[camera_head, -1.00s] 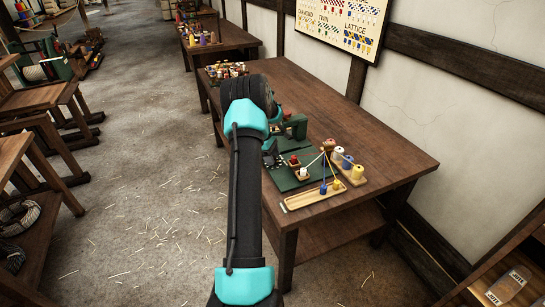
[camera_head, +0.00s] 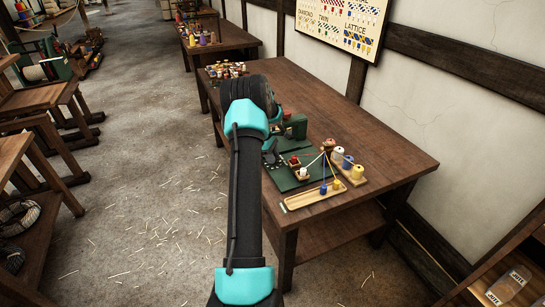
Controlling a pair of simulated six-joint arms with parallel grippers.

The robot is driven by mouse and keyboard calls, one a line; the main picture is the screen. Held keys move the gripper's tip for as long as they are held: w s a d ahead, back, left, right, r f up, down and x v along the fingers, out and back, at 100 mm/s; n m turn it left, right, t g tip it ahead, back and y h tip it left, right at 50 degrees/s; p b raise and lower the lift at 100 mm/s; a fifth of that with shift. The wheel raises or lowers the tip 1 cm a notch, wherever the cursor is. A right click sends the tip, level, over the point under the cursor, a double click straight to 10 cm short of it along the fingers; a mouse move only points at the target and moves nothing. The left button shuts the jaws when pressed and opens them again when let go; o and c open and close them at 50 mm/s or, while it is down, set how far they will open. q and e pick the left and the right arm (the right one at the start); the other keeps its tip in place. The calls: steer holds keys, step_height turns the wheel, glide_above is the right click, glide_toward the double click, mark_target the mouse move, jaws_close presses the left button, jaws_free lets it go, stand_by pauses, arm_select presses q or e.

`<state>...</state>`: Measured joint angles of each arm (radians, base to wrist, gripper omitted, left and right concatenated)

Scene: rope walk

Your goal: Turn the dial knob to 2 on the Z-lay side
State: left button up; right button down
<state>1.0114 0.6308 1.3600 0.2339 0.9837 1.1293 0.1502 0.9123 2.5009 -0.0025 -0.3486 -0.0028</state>
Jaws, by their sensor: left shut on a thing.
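A green machine (camera_head: 297,126) stands on the wooden bench, with a green base plate (camera_head: 288,181) in front of it. My left arm reaches up the middle of the view and bends down behind its own elbow to the machine. My left gripper (camera_head: 271,152), small and mostly covered by the arm, is at the left edge of the green base plate, shut on the dial knob. The knob, its marks and the Z-lay side are too hidden and small to read. My right gripper is not in view.
A light wooden tray (camera_head: 315,195) with a blue and a yellow piece lies at the bench's front edge. Several thread spools (camera_head: 338,155) stand right of the base plate. The bench top (camera_head: 390,160) is bare at the right. A pattern board (camera_head: 340,25) hangs behind.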

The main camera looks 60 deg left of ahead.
arm_select(q)
steer(key=shift+m, duration=0.3)
steer(key=m+g, duration=0.1)
steer(key=m, duration=0.2)
steer(key=shift+w+h, duration=0.1)
steer(key=shift+h, duration=0.3)
steer(key=m+g, duration=0.2)
steer(key=m, duration=0.2)
steer(key=shift+m, duration=0.4)
steer(key=m+g, duration=0.1)
steer(key=m, duration=0.2)
steer(key=shift+w+m, duration=0.1)
steer(key=shift+m, duration=0.2)
steer(key=shift+m+g+y, duration=0.3)
steer(key=shift+m+g, duration=0.6)
steer(key=shift+m, duration=1)
steer(key=o, duration=0.9)
